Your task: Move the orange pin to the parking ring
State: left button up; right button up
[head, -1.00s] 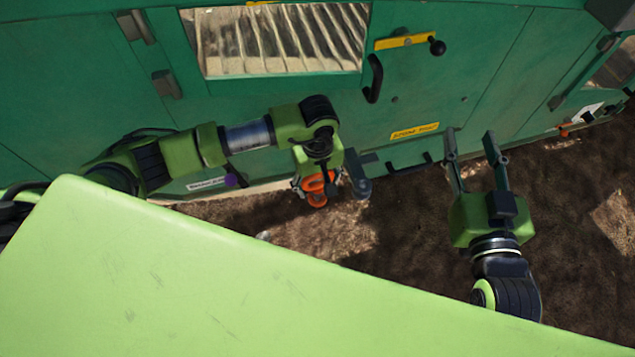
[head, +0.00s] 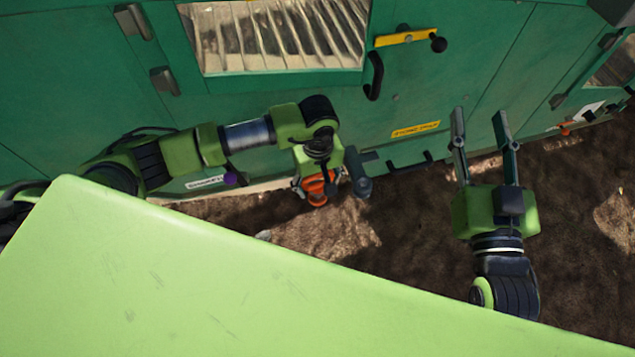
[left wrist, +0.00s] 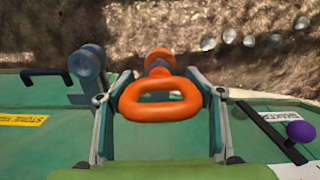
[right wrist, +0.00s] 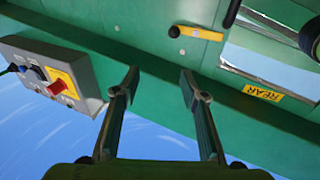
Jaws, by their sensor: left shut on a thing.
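The orange pin (left wrist: 160,101) has a loop handle that faces the camera in the left wrist view. My left gripper (left wrist: 158,78) is shut on it, a finger on each side. The pin also shows in the head view (head: 318,188), partly hidden by the gripper. A blue-grey round fitting on a bracket, apparently the parking ring (left wrist: 88,62), stands beside the pin; it also shows in the head view (head: 361,187). A bluish part shows behind the handle; I cannot tell whether the pin sits in something. My right gripper (head: 480,125) is open and empty.
The green machine wall (head: 440,80) runs along the back, with a black handle (head: 374,78) and a yellow lever plate (head: 405,38). A purple knob (left wrist: 299,131) is near the left gripper. A grey control box with a red button (right wrist: 58,87) shows in the right wrist view.

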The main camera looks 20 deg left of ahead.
pick_arm(q)
jog(key=shift+f+b, duration=0.45)
jog(key=shift+f, duration=0.35)
pick_arm(e)
notch_tip(320, 180, up, 7)
jog(key=s+t+y, duration=0.1)
jog(key=s+t, duration=0.1)
jog(key=t, duration=0.2)
jog(key=shift+a+r, duration=0.15)
jog(key=shift+a, duration=0.1)
dwell(0.5)
pick_arm(q)
jog(key=o, duration=1.4)
jog(key=shift+b, duration=0.3)
pick_arm(e)
jog(key=shift+r, duration=0.15)
pick_arm(q)
notch_tip(320, 180, up, 12)
jog(key=shift+f, duration=0.1)
